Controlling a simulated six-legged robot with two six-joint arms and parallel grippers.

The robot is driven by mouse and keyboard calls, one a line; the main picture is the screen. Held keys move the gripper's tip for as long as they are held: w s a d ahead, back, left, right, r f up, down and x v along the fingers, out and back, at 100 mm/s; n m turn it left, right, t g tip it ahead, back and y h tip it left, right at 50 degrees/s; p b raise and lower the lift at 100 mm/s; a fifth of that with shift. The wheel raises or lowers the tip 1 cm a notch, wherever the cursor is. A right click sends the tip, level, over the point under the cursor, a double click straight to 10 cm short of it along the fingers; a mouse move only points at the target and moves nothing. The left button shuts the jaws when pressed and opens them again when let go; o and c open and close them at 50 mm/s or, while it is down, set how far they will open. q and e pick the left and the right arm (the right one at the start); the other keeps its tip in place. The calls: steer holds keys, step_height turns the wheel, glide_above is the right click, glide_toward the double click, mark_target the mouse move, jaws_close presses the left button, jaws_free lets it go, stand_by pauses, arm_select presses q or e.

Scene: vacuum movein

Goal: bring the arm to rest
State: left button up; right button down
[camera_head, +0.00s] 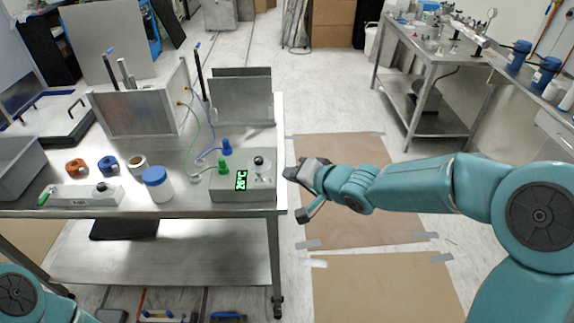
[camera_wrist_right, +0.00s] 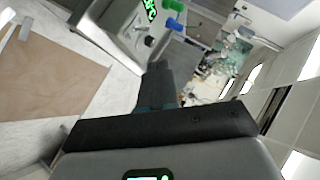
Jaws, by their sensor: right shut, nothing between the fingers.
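My right arm (camera_head: 415,187) reaches in from the right in the head view, stretched out level at about the table's height. My right gripper (camera_head: 296,196) is shut and empty, just off the right edge of the steel table and apart from the grey control box. In the right wrist view the dark gripper (camera_wrist_right: 155,88) points up toward the box, with nothing in its fingers. Only a teal joint of my left arm (camera_head: 18,292) shows at the bottom left of the head view; its gripper is not in view.
The steel table (camera_head: 180,208) holds the control box (camera_head: 262,190) with a green display, a white jar with a blue lid (camera_head: 158,184), tape rolls and metal panels. Brown floor sheets (camera_head: 345,150) lie in the open space right of it. A steel side table (camera_head: 425,45) stands at the back right.

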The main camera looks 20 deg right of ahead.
steer(key=shift+s, duration=0.15)
steer(key=s+a+f+m+g, duration=0.15)
steer(key=s+f, duration=0.25)
steer(key=f, duration=0.4)
steer(key=s+a+f+g, duration=0.2)
steer(key=s+f+g, duration=0.15)
steer(key=f, duration=0.45)
steer(key=s+a+f+g, duration=0.1)
steer(key=s+f, duration=0.3)
steer(key=f, duration=0.4)
steer(key=s+f+n+g, duration=0.2)
steer(key=s+f+n, duration=0.1)
steer(key=s, duration=0.5)
steer(key=s+a+f+n+g+h, duration=0.1)
steer(key=s+f+n+g, duration=0.1)
steer(key=s+f, duration=0.3)
steer(key=s+n, duration=0.1)
steer(key=s, duration=0.2)
steer(key=shift+s+a+n+g, duration=0.25)
steer(key=shift+s+n+g, duration=0.05)
steer(key=shift+n+g, duration=0.1)
